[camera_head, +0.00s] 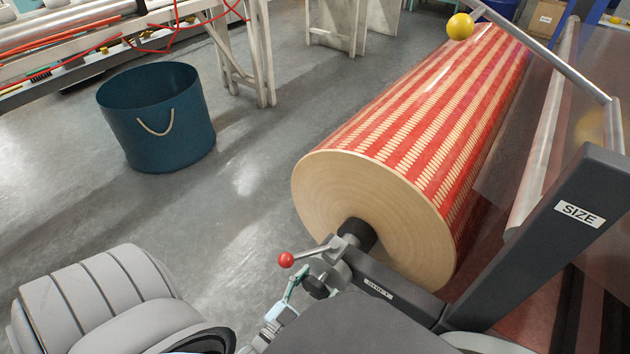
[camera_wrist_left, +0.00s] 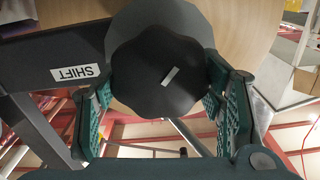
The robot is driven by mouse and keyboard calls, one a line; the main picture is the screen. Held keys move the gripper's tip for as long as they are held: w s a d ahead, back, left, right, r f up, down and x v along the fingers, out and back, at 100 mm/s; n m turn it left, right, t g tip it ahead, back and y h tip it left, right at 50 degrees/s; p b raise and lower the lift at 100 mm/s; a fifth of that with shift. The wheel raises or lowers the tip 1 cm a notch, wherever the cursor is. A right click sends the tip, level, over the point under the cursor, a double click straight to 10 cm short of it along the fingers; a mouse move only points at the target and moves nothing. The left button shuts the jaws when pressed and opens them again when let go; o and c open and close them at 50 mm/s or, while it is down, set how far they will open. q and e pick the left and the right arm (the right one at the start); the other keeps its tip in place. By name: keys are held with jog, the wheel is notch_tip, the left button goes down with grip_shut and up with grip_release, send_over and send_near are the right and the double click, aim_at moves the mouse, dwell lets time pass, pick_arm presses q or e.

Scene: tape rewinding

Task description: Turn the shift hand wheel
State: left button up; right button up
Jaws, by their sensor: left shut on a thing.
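The shift hand wheel (camera_wrist_left: 158,78) is a dark, lobed knob with a small light mark, in the middle of the left wrist view. It sits on the frame arm beside a white SHIFT label (camera_wrist_left: 78,73). My left gripper (camera_wrist_left: 160,105) has its green ribbed fingers on either side of the wheel and is shut on it. In the head view the left gripper (camera_head: 290,293) shows only partly, at the near end of the roll's shaft, with the small dark wheel (camera_head: 316,287) beside it. My right gripper is not in view.
A big red and cream roll (camera_head: 410,130) lies on the shaft behind the wheel. A red-tipped lever (camera_head: 287,259) stands close to the left gripper. A dark post labelled SIZE (camera_head: 570,220) rises at right. A blue bin (camera_head: 155,120) stands on open floor at left.

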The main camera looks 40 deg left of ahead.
pick_arm(q)
jog(key=shift+m, duration=0.8)
jog(key=m, duration=0.2)
jog(key=shift+d+m+p, duration=0.1)
jog(key=shift+m+p, duration=0.2)
jog(key=shift+m, duration=0.4)
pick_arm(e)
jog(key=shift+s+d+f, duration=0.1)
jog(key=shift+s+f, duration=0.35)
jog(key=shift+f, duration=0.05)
pick_arm(q)
jog(key=shift+f, duration=0.1)
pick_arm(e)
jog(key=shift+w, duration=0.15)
pick_arm(q)
jog(key=o, duration=1.1)
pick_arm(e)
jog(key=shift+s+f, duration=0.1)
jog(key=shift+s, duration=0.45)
